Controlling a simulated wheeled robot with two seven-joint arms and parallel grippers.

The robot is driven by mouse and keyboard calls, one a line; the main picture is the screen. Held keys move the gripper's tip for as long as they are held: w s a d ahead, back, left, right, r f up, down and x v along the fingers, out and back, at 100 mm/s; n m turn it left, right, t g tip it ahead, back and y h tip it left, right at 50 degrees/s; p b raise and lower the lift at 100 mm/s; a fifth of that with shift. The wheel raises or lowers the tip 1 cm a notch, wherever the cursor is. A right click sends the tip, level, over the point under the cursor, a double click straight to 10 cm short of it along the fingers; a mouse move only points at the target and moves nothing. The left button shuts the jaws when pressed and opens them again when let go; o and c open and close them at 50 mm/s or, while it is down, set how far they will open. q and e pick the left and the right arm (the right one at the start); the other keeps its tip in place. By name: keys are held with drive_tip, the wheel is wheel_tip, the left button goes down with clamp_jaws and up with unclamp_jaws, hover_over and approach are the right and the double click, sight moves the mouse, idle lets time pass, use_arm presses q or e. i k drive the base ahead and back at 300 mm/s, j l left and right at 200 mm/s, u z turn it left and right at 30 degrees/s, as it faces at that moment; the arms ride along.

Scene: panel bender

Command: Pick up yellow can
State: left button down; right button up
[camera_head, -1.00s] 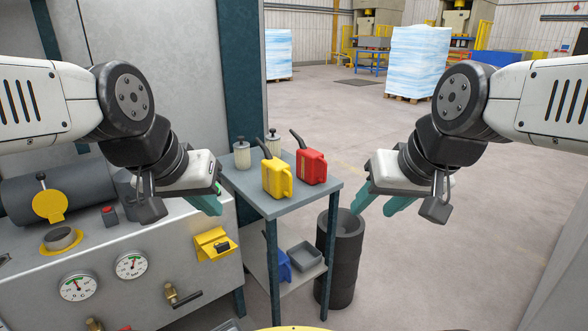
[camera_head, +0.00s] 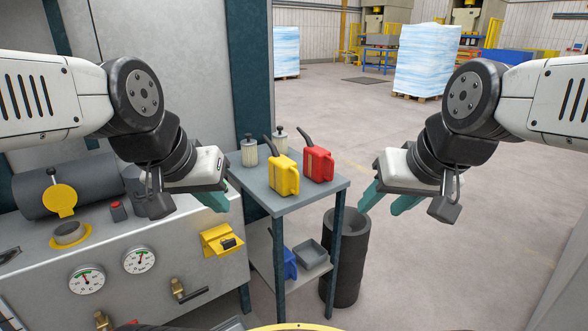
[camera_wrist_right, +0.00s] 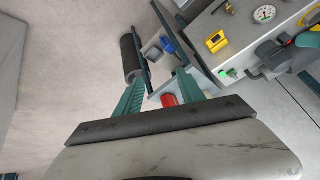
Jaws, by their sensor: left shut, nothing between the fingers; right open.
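The yellow can (camera_head: 284,176) stands upright on the grey top of a small table (camera_head: 322,189), with a dark spout pointing up and to the left. A red can (camera_head: 318,163) stands just to its right. My left gripper (camera_head: 218,202) is shut and empty, to the left of the yellow can and apart from it. My right gripper (camera_head: 382,203) is open and empty, to the right of the table. In the right wrist view its two green fingers (camera_wrist_right: 158,92) are spread, with the red can (camera_wrist_right: 169,100) showing between them farther off. I cannot make out the yellow can there.
Two pale canisters stand behind the cans, one at the left (camera_head: 249,152). A dark bin (camera_head: 347,262) stands at the table's right. A lower shelf holds a blue can (camera_head: 289,263) and a grey tray (camera_head: 311,253). A machine with gauges (camera_head: 140,260) fills the left. Floor at right is clear.

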sight(284, 174)
drive_tip(key=u, duration=2.3)
drive_tip(key=k+l+z, duration=0.1)
drive_tip(key=z, duration=1.95)
drive_tip(key=u, duration=0.4)
drive_tip(key=i+l+u, duration=0.15)
drive_tip(key=u, duration=0.25)
drive_tip(key=l+u, duration=0.1)
drive_tip(key=u, duration=0.3)
drive_tip(key=l+u, duration=0.25)
drive_tip(key=l, duration=0.2)
